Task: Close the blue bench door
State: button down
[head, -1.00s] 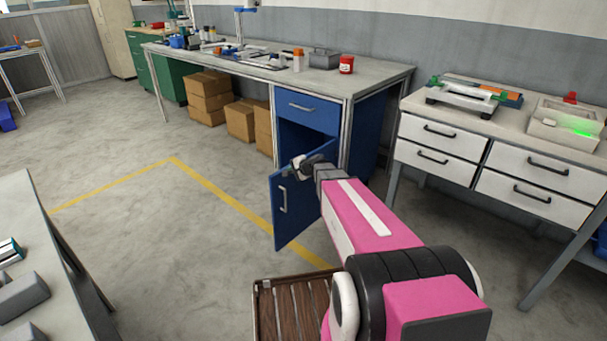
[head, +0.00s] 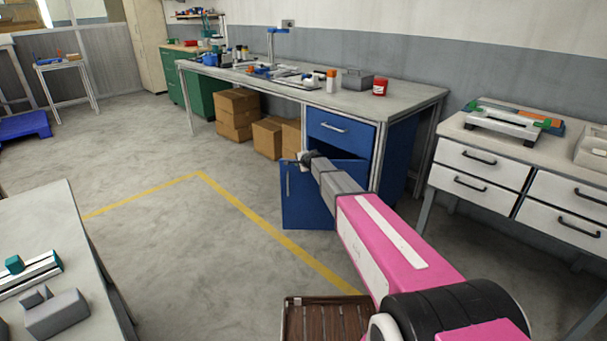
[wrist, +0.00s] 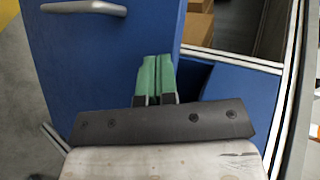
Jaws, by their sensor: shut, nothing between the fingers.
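The blue bench door (head: 308,205) hangs partly open below the blue drawer (head: 340,128) of the workbench. Its upright handle (head: 288,180) is near its left edge, and a dark gap shows above the door. My gripper (head: 305,157) is at the door's upper part, on the near side. In the wrist view, the green fingers (wrist: 156,78) are together and empty in front of the blue door (wrist: 110,55). The handle (wrist: 84,7) lies off to the upper left there. I cannot tell whether the fingertips touch the door.
Cardboard boxes (head: 238,112) stand under the workbench (head: 400,96). A white-drawer bench (head: 480,165) is to the right. A grey table (head: 50,235) is at the near left. The floor left of the door is clear, with a yellow line (head: 250,222).

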jog(key=w+d, duration=0.3)
jog(key=w, duration=0.8)
jog(key=w+d, duration=0.4)
jog(key=w, duration=0.8)
jog(key=shift+w, duration=0.1)
jog(key=s+a+r, duration=0.5)
jog(key=s+a, duration=0.4)
jog(key=s+d+f+n+g+h, duration=0.2)
jog(key=s+d, duration=0.5)
jog(key=s, duration=1.5)
jog(key=s+d+f+n+g+h, duration=0.2)
jog(key=s+d+n+g, duration=0.3)
jog(key=s, duration=1.7)
jog(key=s+d+f+n+g+h, duration=0.2)
jog(key=s+d+n, duration=0.3)
jog(key=s, duration=1.7)
jog(key=d+g, duration=0.1)
jog(key=d, duration=0.3)
jog(key=shift+s+f, duration=0.25)
jog(key=shift+f, duration=0.1)
